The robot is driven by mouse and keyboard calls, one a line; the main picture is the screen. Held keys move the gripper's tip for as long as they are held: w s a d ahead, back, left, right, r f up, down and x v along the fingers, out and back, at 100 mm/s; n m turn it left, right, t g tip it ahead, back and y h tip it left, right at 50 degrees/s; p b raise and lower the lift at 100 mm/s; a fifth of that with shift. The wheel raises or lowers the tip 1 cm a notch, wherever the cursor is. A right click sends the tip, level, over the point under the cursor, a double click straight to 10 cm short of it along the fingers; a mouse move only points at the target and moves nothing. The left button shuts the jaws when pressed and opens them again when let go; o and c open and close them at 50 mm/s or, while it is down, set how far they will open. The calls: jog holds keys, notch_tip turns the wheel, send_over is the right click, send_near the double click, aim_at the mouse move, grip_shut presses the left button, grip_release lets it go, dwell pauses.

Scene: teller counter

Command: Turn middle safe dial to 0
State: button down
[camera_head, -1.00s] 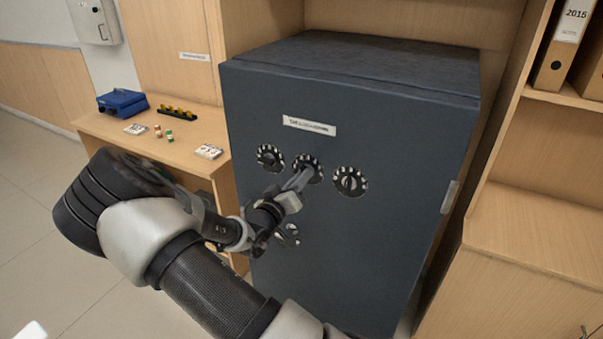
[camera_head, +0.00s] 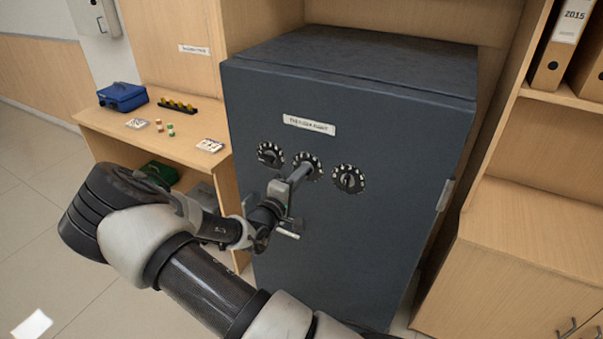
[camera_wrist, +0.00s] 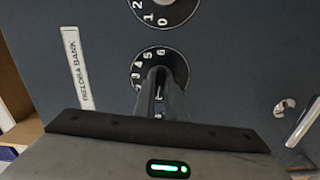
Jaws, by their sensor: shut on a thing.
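The dark blue-grey safe (camera_head: 345,240) has three black dials with white numerals in a row on its front. The middle dial (camera_head: 312,160) is partly covered by my gripper (camera_head: 302,173). In the wrist view the middle dial (camera_wrist: 179,60) shows numerals around 3 to 6 on its upper rim. My gripper's fingers (camera_wrist: 160,85) are shut on its knob, which they mostly hide. Which number the middle dial points to cannot be told. The left dial (camera_head: 269,154) and right dial (camera_head: 348,179) are free of the gripper.
A label (camera_head: 309,125) is above the dials, and a handle (camera_wrist: 300,122) is below them. A wooden desk (camera_head: 105,127) at the left holds a blue box (camera_head: 122,97) and small items. Wooden shelving with binders (camera_head: 558,45) stands at the right.

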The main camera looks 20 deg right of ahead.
jog(key=shift+n, duration=0.6)
jog(key=c, duration=1.8)
grip_release()
jog(key=shift+a, duration=0.1)
jog(key=v, duration=1.7)
jog(key=shift+s, duration=0.2)
jog(key=shift+a, duration=0.1)
